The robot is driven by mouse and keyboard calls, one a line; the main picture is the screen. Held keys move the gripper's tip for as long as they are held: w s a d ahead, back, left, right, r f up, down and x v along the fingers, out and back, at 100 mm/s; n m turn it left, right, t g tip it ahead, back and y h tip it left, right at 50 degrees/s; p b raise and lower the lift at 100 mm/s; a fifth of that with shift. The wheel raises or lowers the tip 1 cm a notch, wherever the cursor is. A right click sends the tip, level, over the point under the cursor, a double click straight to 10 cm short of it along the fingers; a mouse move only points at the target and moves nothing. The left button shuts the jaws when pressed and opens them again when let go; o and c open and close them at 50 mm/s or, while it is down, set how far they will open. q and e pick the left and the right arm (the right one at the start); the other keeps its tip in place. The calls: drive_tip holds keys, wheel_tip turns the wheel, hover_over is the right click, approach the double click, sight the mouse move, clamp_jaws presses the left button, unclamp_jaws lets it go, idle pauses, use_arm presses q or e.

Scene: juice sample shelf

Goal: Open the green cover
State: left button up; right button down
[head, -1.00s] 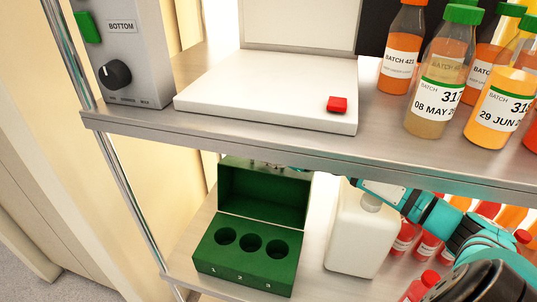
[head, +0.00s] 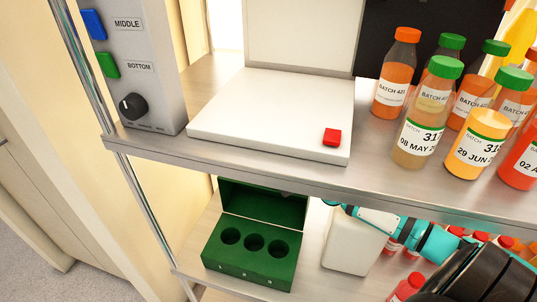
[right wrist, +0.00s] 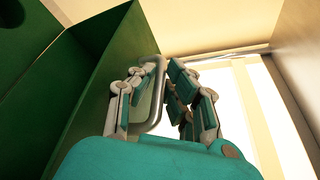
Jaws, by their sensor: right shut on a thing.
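The green cover (head: 264,203) stands raised at the back of a green box (head: 250,255) on the lower shelf, left of centre in the head view. The box top shows three round holes. In the right wrist view the cover (right wrist: 98,75) is a green panel at the left. My right gripper (right wrist: 168,95) is at the cover, its fingers closed by a pale rounded piece that looks like a handle. In the head view the upper shelf and cover mostly hide this gripper. My left gripper is not in view.
A white jug (head: 350,243) stands right of the box, close to my right arm. The upper shelf (head: 270,170) overhangs the box and carries a white device with a red button (head: 332,137), several juice bottles (head: 425,115) and a control panel (head: 137,75).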

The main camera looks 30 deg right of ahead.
idle(0.3)
drive_tip(key=c, duration=1.6)
unclamp_jaws()
drive_tip(key=shift+c, duration=0.2)
drive_tip(key=shift+s, duration=0.1)
wheel_tip(320, 180, up, 2)
drive_tip(key=r, duration=0.1)
hover_over(301, 196)
drive_tip(key=shift+a+f, duration=0.1)
drive_tip(key=shift+f, duration=0.15)
